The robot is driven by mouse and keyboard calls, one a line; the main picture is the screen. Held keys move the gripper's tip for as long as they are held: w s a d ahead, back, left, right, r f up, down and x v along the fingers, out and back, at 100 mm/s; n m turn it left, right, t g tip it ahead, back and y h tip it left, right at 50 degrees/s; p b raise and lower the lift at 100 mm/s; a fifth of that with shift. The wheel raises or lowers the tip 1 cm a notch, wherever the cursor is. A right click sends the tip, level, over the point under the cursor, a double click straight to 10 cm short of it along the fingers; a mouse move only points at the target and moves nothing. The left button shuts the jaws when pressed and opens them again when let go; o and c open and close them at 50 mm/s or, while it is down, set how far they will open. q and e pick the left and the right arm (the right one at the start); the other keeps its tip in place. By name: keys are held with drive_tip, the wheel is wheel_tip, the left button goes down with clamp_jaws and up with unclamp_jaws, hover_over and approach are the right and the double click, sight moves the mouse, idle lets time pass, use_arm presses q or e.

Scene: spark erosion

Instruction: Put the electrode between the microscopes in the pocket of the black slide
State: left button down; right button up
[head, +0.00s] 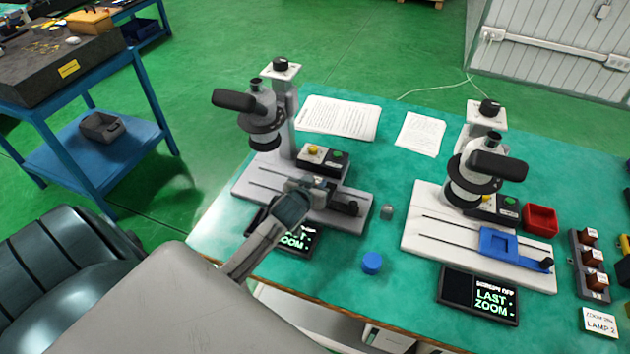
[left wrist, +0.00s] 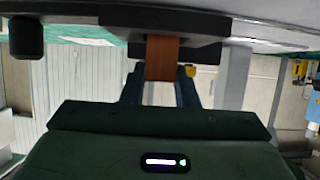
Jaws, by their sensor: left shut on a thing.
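My left gripper (head: 314,188) is at the stage of the left microscope (head: 268,125), above the black slide (head: 345,207), which it partly covers. In the left wrist view the jaws are shut on a copper-brown electrode (left wrist: 162,60). One end of the electrode meets a dark plate (left wrist: 210,24) that looks like the black slide. Whether it sits inside the pocket or only against it is hidden. The electrode is not clearly visible in the head view. My right gripper is not in view.
The right microscope (head: 468,180) carries a blue slide (head: 497,241). A small grey piece (head: 386,212) and a blue cap (head: 371,263) stand on the green table between the microscopes. A red bin (head: 540,220) and a rack of brown blocks (head: 590,262) are at the right.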

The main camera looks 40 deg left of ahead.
use_arm(q)
drive_tip(key=shift+f, duration=0.2)
drive_tip(key=c, duration=1.1)
unclamp_jaws()
drive_tip(key=shift+r, duration=0.15)
drive_tip(key=b+v, duration=0.2)
drive_tip(key=v, duration=1)
